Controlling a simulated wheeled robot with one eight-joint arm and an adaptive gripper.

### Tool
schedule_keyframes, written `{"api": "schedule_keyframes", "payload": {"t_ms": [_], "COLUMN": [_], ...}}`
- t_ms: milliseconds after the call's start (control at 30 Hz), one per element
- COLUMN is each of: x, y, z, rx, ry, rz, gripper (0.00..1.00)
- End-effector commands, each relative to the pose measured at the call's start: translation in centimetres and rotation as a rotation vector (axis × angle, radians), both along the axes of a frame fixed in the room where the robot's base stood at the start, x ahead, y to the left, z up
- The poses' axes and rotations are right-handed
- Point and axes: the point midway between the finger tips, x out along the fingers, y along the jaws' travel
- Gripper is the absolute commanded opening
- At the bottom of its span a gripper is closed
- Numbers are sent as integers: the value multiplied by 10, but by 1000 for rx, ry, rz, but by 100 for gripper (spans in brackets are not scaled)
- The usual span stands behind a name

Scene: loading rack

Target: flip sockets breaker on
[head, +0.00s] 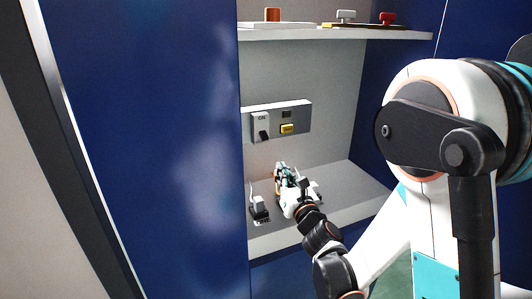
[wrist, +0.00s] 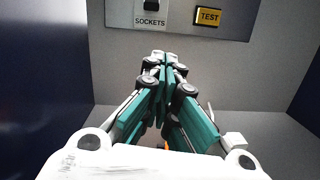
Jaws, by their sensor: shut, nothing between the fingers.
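The sockets breaker (head: 260,126) is a light grey switch block on a grey panel on the back wall, marked ON at its top. Its black lever (head: 264,135) sits low on the block, under the ON mark. In the wrist view the breaker's lower part (wrist: 150,12) shows at the top edge above the label SOCKETS, cut off by the frame. My gripper (head: 280,166) is in front of and below the panel; its teal and black fingers (wrist: 160,56) are shut and empty, with the tips apparently just below the label. Whether they touch the panel I cannot tell.
A yellow TEST button (head: 287,128) is right of the breaker. A small switch-like object (head: 259,207) stands on the lower shelf (head: 340,185), left of my gripper. The upper shelf (head: 340,34) holds several handled pieces. A blue panel (head: 150,140) closes the left side.

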Motion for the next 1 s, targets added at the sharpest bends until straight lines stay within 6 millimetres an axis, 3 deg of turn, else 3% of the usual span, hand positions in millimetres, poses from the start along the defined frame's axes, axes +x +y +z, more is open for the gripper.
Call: {"api": "schedule_keyframes", "payload": {"t_ms": [200,667,1000], "x": [-2,2,52], "y": [13,16,35], "z": [-13,-13,-7], "rx": [-110,-119,-119], "ry": [-56,-61,-61], "rz": [32,35,35], "gripper": [0,0,0]}}
